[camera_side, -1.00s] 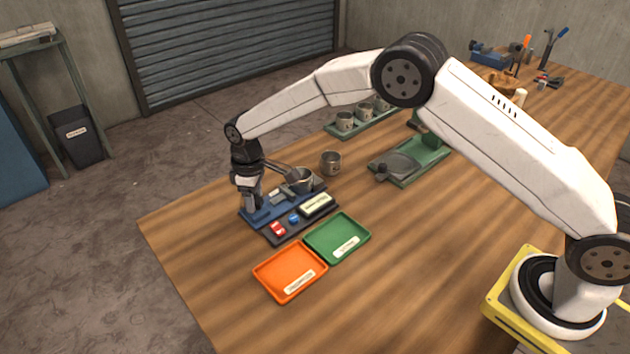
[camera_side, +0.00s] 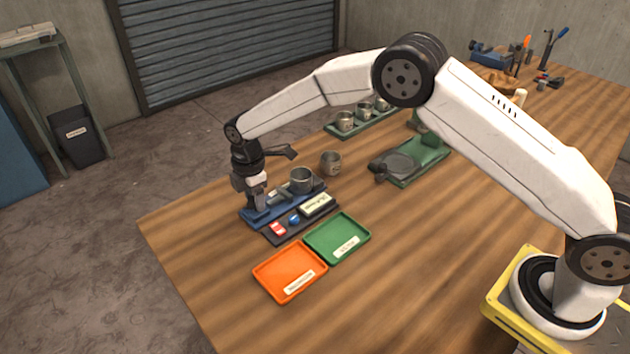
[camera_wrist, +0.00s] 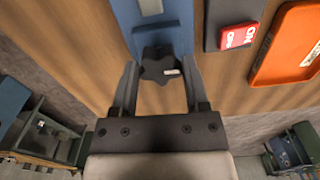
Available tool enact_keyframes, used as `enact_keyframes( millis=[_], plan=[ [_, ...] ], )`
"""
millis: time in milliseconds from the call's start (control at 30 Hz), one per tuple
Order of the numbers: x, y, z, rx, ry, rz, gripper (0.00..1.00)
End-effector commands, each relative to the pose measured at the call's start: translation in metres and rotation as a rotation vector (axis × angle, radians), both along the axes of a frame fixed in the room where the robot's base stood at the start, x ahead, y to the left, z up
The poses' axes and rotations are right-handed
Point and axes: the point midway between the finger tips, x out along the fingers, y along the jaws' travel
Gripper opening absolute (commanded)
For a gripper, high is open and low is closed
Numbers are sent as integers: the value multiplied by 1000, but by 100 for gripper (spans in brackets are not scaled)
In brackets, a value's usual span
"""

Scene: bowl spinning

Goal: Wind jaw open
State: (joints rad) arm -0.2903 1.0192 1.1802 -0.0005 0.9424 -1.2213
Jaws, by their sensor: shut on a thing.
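A blue vise-like fixture (camera_side: 260,216) stands near the table's left edge in the side view, with a grey metal cup (camera_side: 301,178) at its right end. In the wrist view the blue fixture (camera_wrist: 148,25) runs up from a dark star-shaped knob (camera_wrist: 155,67) with a small pale mark on its right. My gripper (camera_wrist: 160,78) has one finger on each side of the knob and is shut on it. In the side view my gripper (camera_side: 258,204) points down at the fixture's left end, and the knob is hidden there.
A dark switch box (camera_side: 288,228) with red and blue buttons sits in front of the fixture. A loose cup (camera_side: 331,163) and a green stand (camera_side: 420,163) are to the right. The table's edge is close by.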

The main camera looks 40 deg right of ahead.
Motion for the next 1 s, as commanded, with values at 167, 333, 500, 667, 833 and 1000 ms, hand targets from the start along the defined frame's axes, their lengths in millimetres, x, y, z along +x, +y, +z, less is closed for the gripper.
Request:
enact_keyframes(
  millis=[167,333,500,667,833,1000],
  plan=[
    [1,1,1,3,-4,57,0],
    [1,1,1,3,-4,76,0],
    [1,1,1,3,-4,78,0],
    [1,1,1,2,-4,78,65],
    [0,1,1,1,-2,76,94],
    [0,1,0,1,-1,75,94]
  ],
)
